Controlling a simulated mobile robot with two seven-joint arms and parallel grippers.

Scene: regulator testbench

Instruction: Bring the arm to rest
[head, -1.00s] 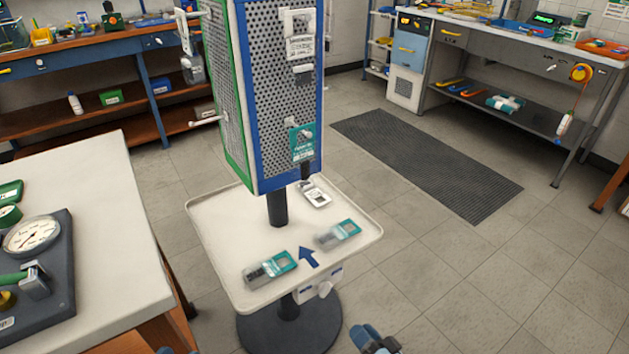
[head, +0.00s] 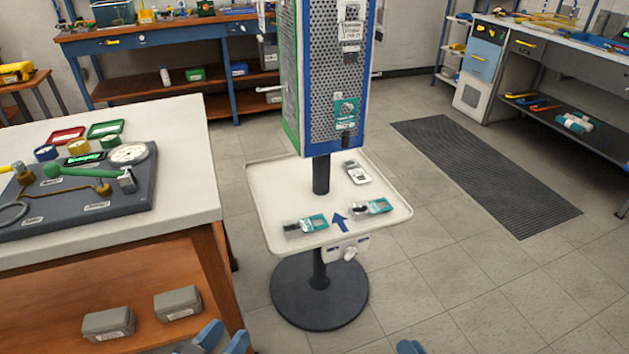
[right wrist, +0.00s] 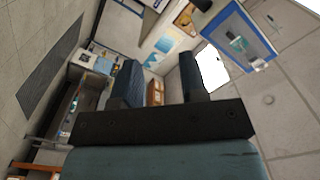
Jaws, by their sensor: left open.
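My left gripper (head: 222,339) shows at the bottom edge of the head view, left of the display stand's round base. Its two blue fingers are apart with nothing between them. My right gripper shows only as a blue tip (head: 410,347) at the bottom edge, right of the stand. In the right wrist view the right gripper's two dark fingers (right wrist: 158,84) stand apart with a clear empty gap. Both arms are mostly out of view below.
The display stand (head: 258,195) holds several packages on its tray. A white-topped workbench (head: 185,203) with a gauge board (head: 130,205) stands at left. A dark floor mat (head: 490,175) lies at right. The floor right of the stand is clear.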

